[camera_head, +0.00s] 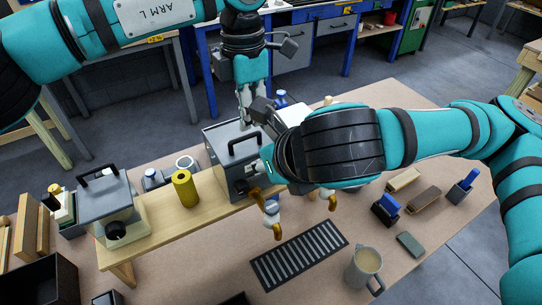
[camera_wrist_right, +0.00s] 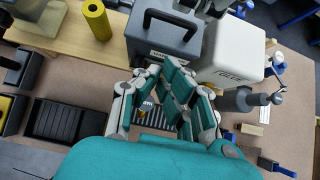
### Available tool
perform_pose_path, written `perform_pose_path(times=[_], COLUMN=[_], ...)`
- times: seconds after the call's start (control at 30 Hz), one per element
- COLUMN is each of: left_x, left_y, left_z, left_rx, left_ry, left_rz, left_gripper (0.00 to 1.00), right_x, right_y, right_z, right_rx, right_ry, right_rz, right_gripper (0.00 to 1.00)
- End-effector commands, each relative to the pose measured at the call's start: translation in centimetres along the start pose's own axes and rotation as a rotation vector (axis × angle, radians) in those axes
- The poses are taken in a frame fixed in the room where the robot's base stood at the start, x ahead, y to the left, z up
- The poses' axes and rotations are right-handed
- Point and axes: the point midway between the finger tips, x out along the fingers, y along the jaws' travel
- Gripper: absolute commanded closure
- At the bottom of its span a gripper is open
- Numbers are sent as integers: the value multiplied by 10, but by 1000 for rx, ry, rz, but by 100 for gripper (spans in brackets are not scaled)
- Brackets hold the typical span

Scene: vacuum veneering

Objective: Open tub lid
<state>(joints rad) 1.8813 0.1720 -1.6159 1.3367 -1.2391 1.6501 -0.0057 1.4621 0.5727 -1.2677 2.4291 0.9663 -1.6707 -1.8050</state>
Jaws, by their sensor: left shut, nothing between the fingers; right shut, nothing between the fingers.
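A grey box-shaped tub (camera_head: 228,158) with a black handle on its lid (camera_head: 228,133) stands at the centre of the head view, and the lid looks shut. The tub also shows at the top of the right wrist view (camera_wrist_right: 163,50), its black handle at the upper edge. My left gripper (camera_head: 245,120) points down just behind the tub's lid, shut and empty. My right gripper (camera_wrist_right: 172,68) is shut and empty, with its fingertips close to the tub's front face; whether they touch I cannot tell. My right wrist hides its fingers in the head view.
A similar grey box with a handle (camera_head: 106,198) stands at the left end of the raised wooden board. A yellow roll (camera_head: 185,188) stands between the boxes. A white box (camera_wrist_right: 232,52) stands beside the tub. A slatted black mat (camera_head: 298,256) and a mug (camera_head: 363,268) lie in front.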

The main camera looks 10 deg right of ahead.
Motion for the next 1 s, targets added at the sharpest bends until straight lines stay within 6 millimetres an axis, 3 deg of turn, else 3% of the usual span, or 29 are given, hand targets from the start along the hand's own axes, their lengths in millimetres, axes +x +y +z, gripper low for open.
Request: perform_pose_path(times=[0.1,0.33,1.0], left_x=[0,0,0], left_y=[0,0,0], left_z=[0,0,0], left_rx=[0,0,0], left_ry=[0,0,0], left_rz=[0,0,0], left_gripper=[100,100,100], right_x=[23,50,56], right_y=[0,0,1], right_z=[-1,0,0], right_rx=[4,3,2], right_ry=[4,1,1], right_rz=[-1,0,4], right_gripper=[100,100,100])
